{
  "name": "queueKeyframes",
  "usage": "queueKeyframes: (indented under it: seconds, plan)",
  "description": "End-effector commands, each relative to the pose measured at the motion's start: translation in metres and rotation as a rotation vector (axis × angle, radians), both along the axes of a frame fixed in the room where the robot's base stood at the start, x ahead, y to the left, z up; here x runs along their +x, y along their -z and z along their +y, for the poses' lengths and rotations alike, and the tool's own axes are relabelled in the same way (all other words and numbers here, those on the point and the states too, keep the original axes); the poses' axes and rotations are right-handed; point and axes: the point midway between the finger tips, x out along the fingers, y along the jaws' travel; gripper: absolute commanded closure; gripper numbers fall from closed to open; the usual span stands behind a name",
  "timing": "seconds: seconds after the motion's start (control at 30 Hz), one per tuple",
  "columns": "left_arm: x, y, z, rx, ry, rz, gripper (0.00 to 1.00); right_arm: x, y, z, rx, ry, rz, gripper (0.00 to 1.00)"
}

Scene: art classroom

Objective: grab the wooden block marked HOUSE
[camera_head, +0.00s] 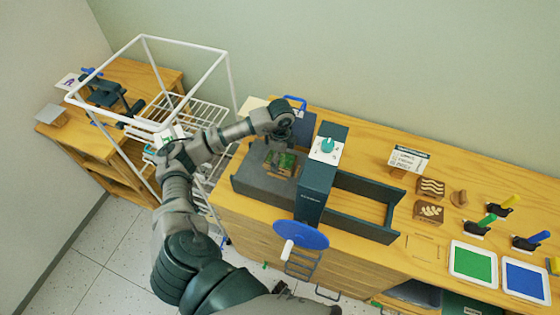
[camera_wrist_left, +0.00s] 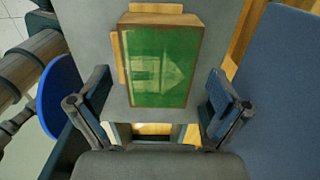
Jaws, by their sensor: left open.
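A wooden block (camera_head: 280,160) with a green face lies on the grey bed (camera_head: 258,183) of the press. In the left wrist view the block (camera_wrist_left: 160,62) shows a pale house-like shape and an arrow-like shape on its green face; no lettering is readable. My left gripper (camera_head: 284,138) is over the bed just above the block. In the wrist view its open fingers (camera_wrist_left: 157,103) stand on either side of the block's near end, with gaps at both sides. My right gripper is not in view.
The press's dark upright (camera_head: 318,185) and blue handwheel (camera_head: 300,234) stand right of the block. A white wire rack (camera_head: 200,120) is at left. Carved blocks (camera_head: 430,187), rollers and green (camera_head: 473,263) and blue (camera_head: 526,280) ink trays occupy the counter's right.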

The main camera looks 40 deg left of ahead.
Motion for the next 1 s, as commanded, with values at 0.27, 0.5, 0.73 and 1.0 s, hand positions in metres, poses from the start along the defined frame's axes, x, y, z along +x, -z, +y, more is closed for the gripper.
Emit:
queueKeyframes:
  seconds: [0.27, 0.5, 0.73, 1.0]
  plan:
    - [0.0, 0.0142, 0.0022, -0.002, 0.0, -0.001, 0.0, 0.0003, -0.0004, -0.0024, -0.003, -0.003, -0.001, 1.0]
    - [-0.0001, 0.0143, 0.0028, -0.002, -0.001, 0.0, 0.4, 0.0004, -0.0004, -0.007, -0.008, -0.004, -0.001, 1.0]
    - [0.0006, 0.014, 0.0029, -0.002, -0.001, -0.001, 0.69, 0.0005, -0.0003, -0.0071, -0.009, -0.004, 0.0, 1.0]
    - [0.0013, 0.0103, 0.0028, -0.002, -0.002, -0.003, 0.69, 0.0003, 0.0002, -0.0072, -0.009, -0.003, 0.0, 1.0]
